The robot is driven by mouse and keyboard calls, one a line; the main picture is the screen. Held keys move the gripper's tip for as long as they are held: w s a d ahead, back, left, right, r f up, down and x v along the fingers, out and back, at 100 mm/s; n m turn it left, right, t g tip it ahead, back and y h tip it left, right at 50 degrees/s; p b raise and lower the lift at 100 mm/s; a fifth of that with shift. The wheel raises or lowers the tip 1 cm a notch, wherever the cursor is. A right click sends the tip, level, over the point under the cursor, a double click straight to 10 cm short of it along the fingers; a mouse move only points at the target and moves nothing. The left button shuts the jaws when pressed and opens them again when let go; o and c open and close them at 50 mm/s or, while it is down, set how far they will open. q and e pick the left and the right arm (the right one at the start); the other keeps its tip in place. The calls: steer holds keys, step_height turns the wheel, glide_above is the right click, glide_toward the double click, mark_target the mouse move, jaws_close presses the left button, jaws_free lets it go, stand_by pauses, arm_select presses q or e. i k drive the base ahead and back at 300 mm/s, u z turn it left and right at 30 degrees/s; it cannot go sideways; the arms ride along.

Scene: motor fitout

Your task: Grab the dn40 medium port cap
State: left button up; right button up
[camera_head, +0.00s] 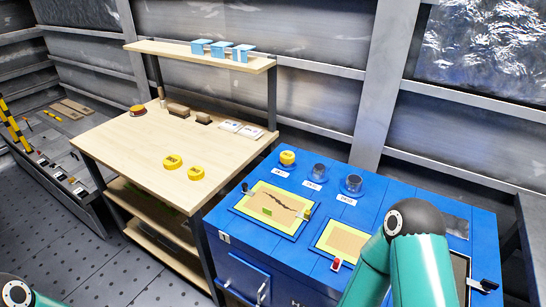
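Two yellow round caps lie on the wooden bench top, a left cap (172,161) and a right cap (196,173). Their markings are too small to read, so I cannot tell which is the dn40 one. A third yellow cap (288,157) sits on the leftmost port of the blue cabinet. The middle port (319,170) and the right port (352,184) look dark and uncapped; white labels lie in front of the ports. Neither gripper shows. Only a joint of my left arm is at the bottom left corner, and teal links of my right arm cover the cabinet's right front.
The blue cabinet (372,214) holds yellow-framed panels and a red-topped part (336,264). A shelf (190,53) with light-blue blocks stands above the bench (130,150). A red-and-yellow button (137,111) and brown blocks lie behind the caps. The bench's front left is clear.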

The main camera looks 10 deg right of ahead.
mark_target(196, 173)
steer(key=k, duration=0.55)
steer(key=u, duration=0.35)
steer(key=i, duration=0.5)
steer(key=u, duration=0.75)
steer(key=i, duration=1.35)
steer(key=z, duration=0.5)
